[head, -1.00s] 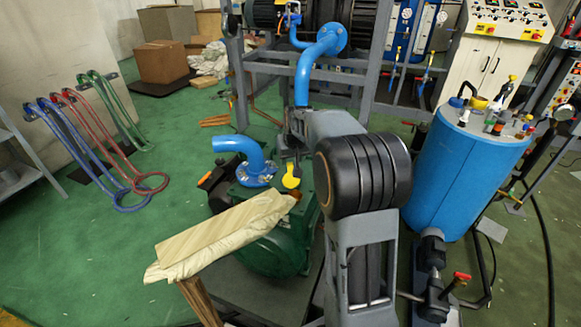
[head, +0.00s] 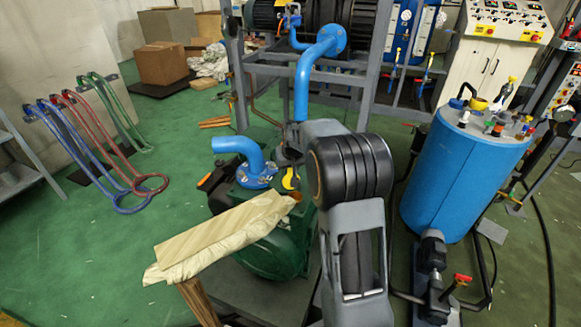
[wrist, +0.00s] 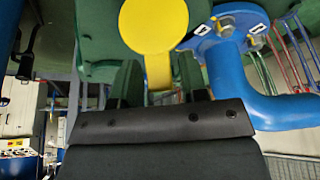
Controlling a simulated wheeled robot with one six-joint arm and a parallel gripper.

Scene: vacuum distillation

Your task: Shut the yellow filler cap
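The yellow filler cap (head: 289,178) is on the green pump (head: 275,245), beside the blue elbow pipe (head: 247,155). In the wrist view, the cap (wrist: 153,25) shows as a round yellow disc with a narrow tab pointing toward my gripper. My gripper (wrist: 158,78) has its two fingers apart, one on each side of the tab, with visible gaps. I cannot tell whether either finger touches it. In the head view, my gripper (head: 290,160) is dark and small just above the cap, hiding part of it.
The blue elbow's bolted flange (wrist: 228,25) is close to the right of the cap in the wrist view. A board with cloth (head: 220,235) lies in front of the pump. A blue tank (head: 465,180) stands at the right.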

